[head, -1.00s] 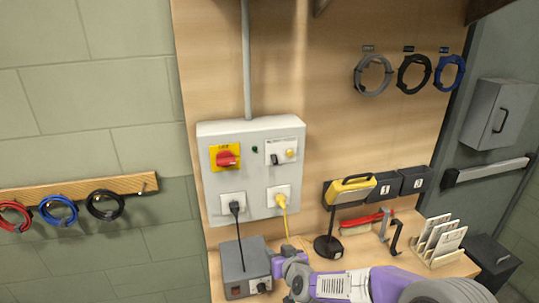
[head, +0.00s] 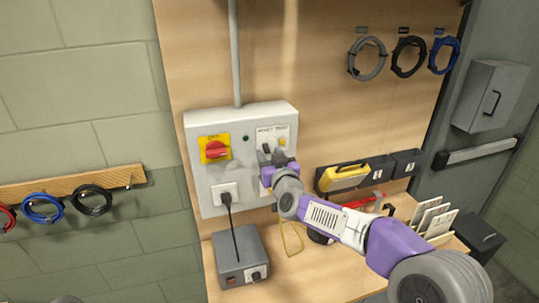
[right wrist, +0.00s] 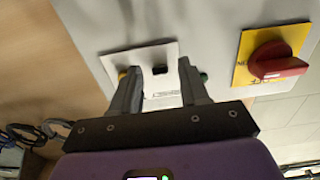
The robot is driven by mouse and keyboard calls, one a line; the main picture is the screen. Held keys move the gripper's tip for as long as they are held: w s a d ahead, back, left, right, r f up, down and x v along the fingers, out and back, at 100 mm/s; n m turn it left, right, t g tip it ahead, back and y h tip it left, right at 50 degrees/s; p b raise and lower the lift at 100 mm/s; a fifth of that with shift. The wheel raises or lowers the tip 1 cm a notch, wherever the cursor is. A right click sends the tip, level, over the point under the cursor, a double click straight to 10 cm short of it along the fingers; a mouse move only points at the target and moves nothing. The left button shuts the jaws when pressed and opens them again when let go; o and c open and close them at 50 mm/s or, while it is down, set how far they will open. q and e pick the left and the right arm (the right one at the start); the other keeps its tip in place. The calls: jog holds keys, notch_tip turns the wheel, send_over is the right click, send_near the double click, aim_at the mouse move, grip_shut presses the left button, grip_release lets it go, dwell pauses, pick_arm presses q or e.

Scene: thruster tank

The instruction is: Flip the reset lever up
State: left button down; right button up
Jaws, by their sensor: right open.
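The reset lever is a small dark nub (right wrist: 158,69) on a white labelled plate (head: 277,133) at the upper right of the grey control box (head: 205,178). In the right wrist view it shows between the two fingers of my right gripper (right wrist: 160,78), with a gap on each side. My right gripper (head: 275,157) is open, in front of the plate, and covers its lower part in the head view. I cannot tell whether the lever points up or down. My left gripper is not in view.
A red rotary switch (head: 216,149) on a yellow plate sits left of the lever. A black plug (head: 226,197) and cable run down to a grey unit (head: 241,259) on the bench. A yellow lamp (head: 345,178) and small holders stand to the right.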

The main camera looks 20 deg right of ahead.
jog(key=shift+w, duration=0.15)
jog(key=shift+c, duration=0.4)
grip_shut()
